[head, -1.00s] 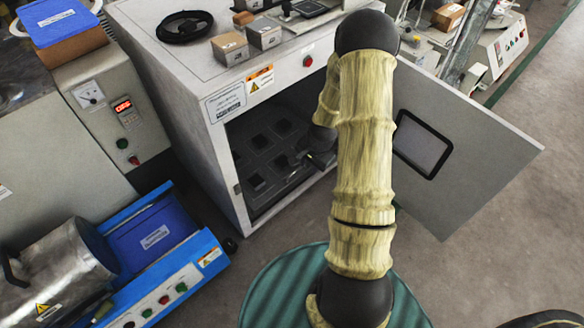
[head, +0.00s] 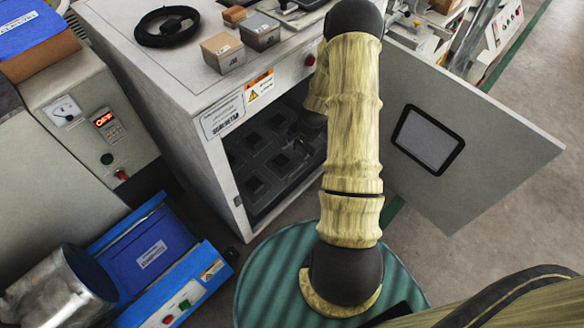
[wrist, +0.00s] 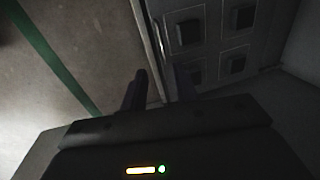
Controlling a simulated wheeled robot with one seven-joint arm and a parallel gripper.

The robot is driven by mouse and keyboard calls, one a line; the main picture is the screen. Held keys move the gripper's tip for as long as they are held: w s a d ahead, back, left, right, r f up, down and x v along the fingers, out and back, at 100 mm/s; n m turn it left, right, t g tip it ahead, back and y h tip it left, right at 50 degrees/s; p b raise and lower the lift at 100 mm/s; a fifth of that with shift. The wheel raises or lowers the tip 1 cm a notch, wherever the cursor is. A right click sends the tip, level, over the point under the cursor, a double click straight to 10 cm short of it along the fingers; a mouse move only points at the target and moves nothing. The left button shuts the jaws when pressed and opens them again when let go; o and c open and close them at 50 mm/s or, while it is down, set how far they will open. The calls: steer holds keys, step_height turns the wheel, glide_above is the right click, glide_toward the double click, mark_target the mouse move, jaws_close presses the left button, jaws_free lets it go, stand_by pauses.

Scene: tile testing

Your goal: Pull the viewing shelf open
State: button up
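The viewing shelf (head: 240,158) is a dark panel with several square recesses, inside the open grey cabinet (head: 180,88). In the wrist view the shelf (wrist: 213,57) is at the upper right, with its pale front edge running down toward my gripper (wrist: 160,82). My gripper's two dark fingers are apart, one on each side of the line of that edge. Whether they touch it is too dark to tell. In the head view my arm hides most of the gripper, which is at the cabinet opening.
The cabinet door (head: 480,150) stands swung open to the right. Boxes (head: 222,50) and a coiled black cable (head: 167,27) lie on the cabinet top. A blue machine (head: 175,270) and a metal cylinder (head: 55,290) are at the lower left. Floor shows at the right.

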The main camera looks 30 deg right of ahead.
mark_target(293, 173)
steer(key=w+f+b, duration=0.1)
steer(key=f+b, duration=0.2)
steer(key=f, duration=0.2)
steer(key=w+f+b, duration=0.1)
steer(key=f+b, duration=0.2)
steer(key=f, duration=0.3)
steer(key=w+a+f+b, duration=0.1)
steer(key=f+b, duration=0.1)
steer(key=f, duration=0.4)
steer(key=shift+w+a+b, duration=0.1)
steer(key=shift+b, duration=0.3)
jaws_close()
